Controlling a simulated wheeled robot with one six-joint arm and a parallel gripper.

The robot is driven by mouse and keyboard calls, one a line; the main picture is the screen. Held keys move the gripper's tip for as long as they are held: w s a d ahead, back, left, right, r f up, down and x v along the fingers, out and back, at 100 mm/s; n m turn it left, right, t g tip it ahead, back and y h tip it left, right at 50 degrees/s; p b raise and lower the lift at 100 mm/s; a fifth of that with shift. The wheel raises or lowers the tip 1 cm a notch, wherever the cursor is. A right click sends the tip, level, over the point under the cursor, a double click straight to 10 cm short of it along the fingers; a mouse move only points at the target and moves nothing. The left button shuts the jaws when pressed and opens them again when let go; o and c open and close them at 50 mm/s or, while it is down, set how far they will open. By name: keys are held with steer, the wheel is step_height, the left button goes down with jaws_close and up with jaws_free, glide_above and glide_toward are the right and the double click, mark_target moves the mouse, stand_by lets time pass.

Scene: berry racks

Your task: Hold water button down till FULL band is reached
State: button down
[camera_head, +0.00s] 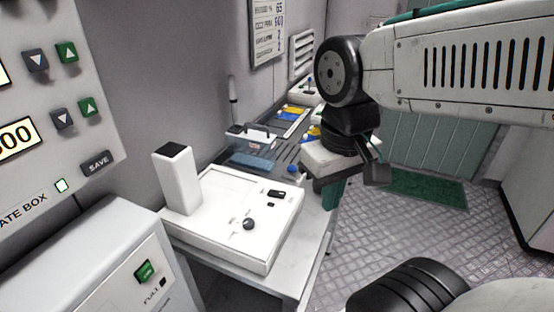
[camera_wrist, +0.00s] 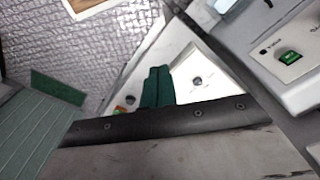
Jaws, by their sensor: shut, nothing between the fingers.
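A green button (camera_head: 145,270) sits on the front of a pale grey box (camera_head: 110,235) at the lower left of the head view. Beside it are a small dark square (camera_head: 163,282) and a label that seems to read FULL. The green button also shows at the upper right of the wrist view (camera_wrist: 289,57). My gripper (camera_head: 331,193) has teal fingers and is over the right side of the bench, well apart from the button. In the wrist view its fingertips (camera_wrist: 158,70) are together and empty. I cannot make out a level band.
A white device (camera_head: 215,238) with a black knob (camera_head: 248,224) and an upright white post (camera_head: 177,180) stands on the bench between my gripper and the box. A control panel (camera_head: 100,130) hangs at the upper left.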

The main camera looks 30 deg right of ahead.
steer(key=w+f+m+y, duration=0.3)
steer(key=w+f+m, duration=0.15)
steer(key=w, duration=0.45)
steer(key=m+t, duration=0.8)
steer(key=m, duration=1.1)
glide_above(295, 168)
steer(key=shift+n, duration=0.25)
step_height(295, 168, down, 5)
steer(key=shift+w+d, duration=0.1)
steer(key=shift+f, duration=0.1)
steer(key=shift+f, duration=4.35)
steer(key=shift+f, duration=0.4)
